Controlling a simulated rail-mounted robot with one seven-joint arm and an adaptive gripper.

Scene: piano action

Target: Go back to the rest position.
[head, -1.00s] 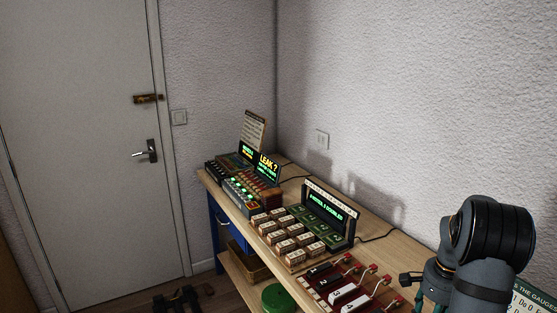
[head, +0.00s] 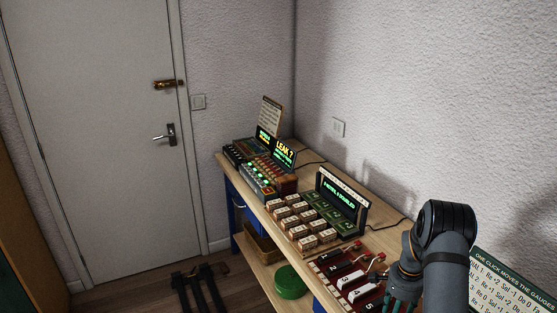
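My gripper (head: 398,297) is low at the right of the head view, over the front right part of the wooden workbench (head: 316,263). It points downward, with teal fingers partly hidden by my dark arm and cut off by the bottom edge. It overlaps the right end of the numbered key unit (head: 344,271) in the picture; whether it touches it I cannot tell. I see nothing held between the fingers, but their gap is not clear.
Several small wooden blocks (head: 298,221) stand beside a lit green display (head: 340,195). A "LEAK?" screen (head: 284,150) and a console (head: 257,181) are farther back. A gauge chart (head: 510,285) is at right. A green round object (head: 291,282) sits on the lower shelf.

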